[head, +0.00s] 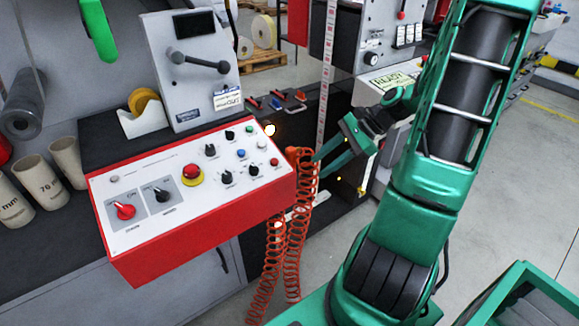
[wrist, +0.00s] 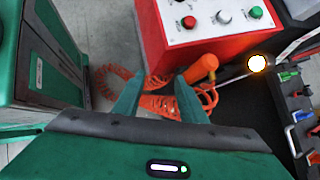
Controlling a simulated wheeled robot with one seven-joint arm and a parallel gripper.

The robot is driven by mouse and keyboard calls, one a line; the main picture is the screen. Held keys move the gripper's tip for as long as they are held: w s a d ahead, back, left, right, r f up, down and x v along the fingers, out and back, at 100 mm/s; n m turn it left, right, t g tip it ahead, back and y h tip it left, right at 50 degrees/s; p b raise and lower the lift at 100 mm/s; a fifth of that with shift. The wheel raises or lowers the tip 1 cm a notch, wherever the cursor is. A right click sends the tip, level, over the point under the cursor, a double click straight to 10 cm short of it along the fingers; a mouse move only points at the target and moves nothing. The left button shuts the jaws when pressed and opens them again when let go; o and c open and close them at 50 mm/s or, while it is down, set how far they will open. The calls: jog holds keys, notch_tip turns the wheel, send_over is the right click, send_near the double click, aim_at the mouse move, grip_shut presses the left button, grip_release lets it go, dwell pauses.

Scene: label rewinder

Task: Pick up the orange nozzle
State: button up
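The orange nozzle (wrist: 203,68) shows in the wrist view as a short orange cylinder beside the red control box, just beyond and right of the right fingertip. In the head view its orange end (head: 298,152) shows at the box's right corner, above a hanging coiled orange hose (head: 298,215). My gripper (head: 319,166) is to the right of the nozzle and hose, its fingers pointing toward them. In the wrist view my gripper (wrist: 158,88) is open with nothing held. Coils of the hose show behind and between the fingers. Whether a finger touches the hose, I cannot tell.
The red control box (head: 200,240) with knobs and buttons stands close to the nozzle. A dark shelf with tools (head: 283,99) lies behind it. A green crate (head: 520,300) is at the lower right. Grey floor (head: 500,190) is clear right of my arm.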

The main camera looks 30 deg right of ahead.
jog(key=w+d+r+m+t+y, duration=0.2)
jog(key=w+d+m+t, duration=0.1)
jog(key=d+m+t, duration=0.25)
jog(key=shift+g, duration=0.25)
jog(key=x, duration=1.1)
jog(key=shift+a+r, duration=0.15)
jog(key=shift+r, duration=0.15)
jog(key=c, duration=1)
